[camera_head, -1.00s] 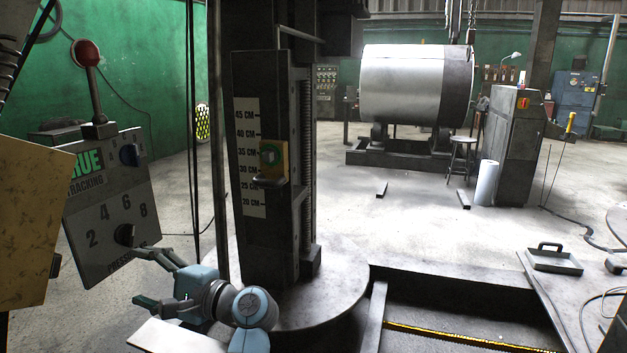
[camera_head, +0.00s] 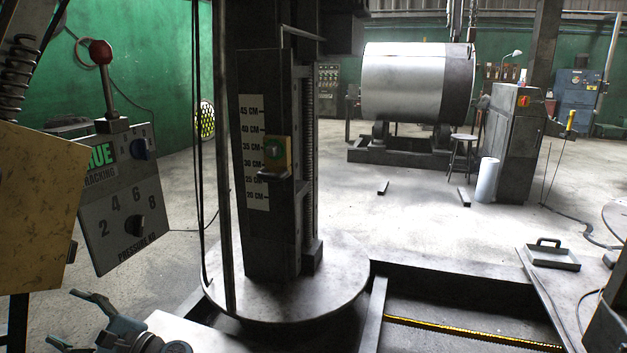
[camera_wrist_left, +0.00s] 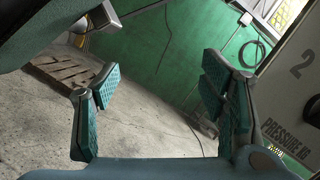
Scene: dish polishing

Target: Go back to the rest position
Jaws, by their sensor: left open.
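My left gripper (camera_head: 64,318) is at the bottom left of the head view, its two fingers spread apart. In the left wrist view the open jaws (camera_wrist_left: 160,105) have nothing between them but the floor and green wall behind. The control panel (camera_head: 125,205) with a pressure dial (camera_head: 133,225) and a red-knobbed lever (camera_head: 101,54) stands above and behind the gripper, apart from it. Part of the panel also shows at the right of the wrist view (camera_wrist_left: 295,85). My right gripper is not in view.
A dark column (camera_head: 265,215) with a centimetre scale stands on a round base (camera_head: 345,285) right of the gripper. A yellow housing (camera_head: 35,215) is at the left edge. A wooden pallet (camera_wrist_left: 62,70) lies on the floor in the wrist view. Open floor (camera_head: 185,260) lies between panel and column.

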